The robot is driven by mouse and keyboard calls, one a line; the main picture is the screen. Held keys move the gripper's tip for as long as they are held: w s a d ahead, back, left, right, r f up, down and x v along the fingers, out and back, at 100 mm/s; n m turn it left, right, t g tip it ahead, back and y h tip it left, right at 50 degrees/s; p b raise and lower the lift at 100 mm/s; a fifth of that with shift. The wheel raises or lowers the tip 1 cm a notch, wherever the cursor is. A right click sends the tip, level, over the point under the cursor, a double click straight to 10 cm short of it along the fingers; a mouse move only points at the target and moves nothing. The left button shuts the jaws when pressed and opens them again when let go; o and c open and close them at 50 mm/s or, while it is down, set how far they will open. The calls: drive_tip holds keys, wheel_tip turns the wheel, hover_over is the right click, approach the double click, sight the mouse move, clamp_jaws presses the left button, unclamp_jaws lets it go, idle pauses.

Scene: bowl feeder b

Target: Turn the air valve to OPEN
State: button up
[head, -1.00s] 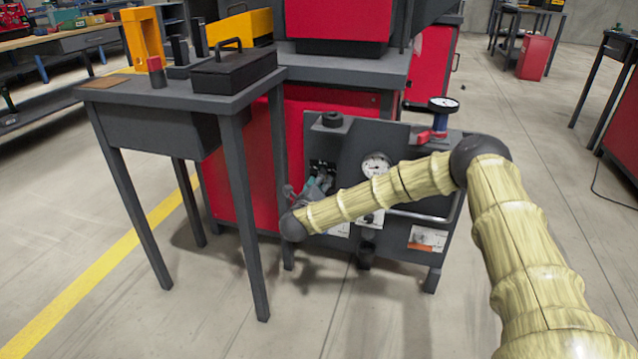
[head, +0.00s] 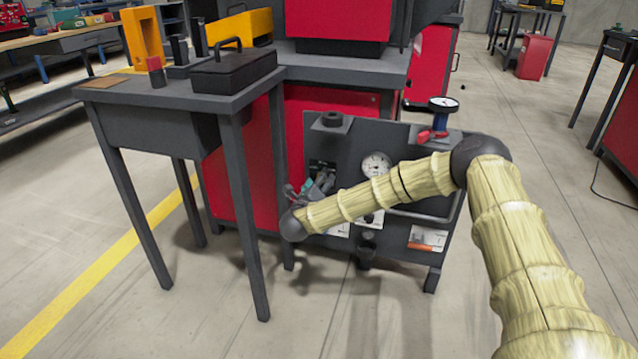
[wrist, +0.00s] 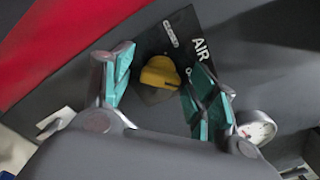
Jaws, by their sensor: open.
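The air valve has a yellow knob (wrist: 160,73) on a black plate marked AIR (wrist: 200,48), with a CLOSED label at its upper left, in the wrist view. Another label beside the right finger is mostly hidden. My gripper (wrist: 158,88) is open, with one teal-padded finger on each side of the knob. I cannot tell whether either pad touches it. In the head view my gripper (head: 318,186) is at the front of the grey panel (head: 345,140), and the knob is hidden there.
A round gauge (wrist: 256,127) is right of my fingers, and it also shows in the head view (head: 376,165). A grey table (head: 180,100) with a black box (head: 234,72) stands close on the left. A red-handled part (head: 433,133) sits on the panel's top right.

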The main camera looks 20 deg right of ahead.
drive_tip(key=v, duration=1.2)
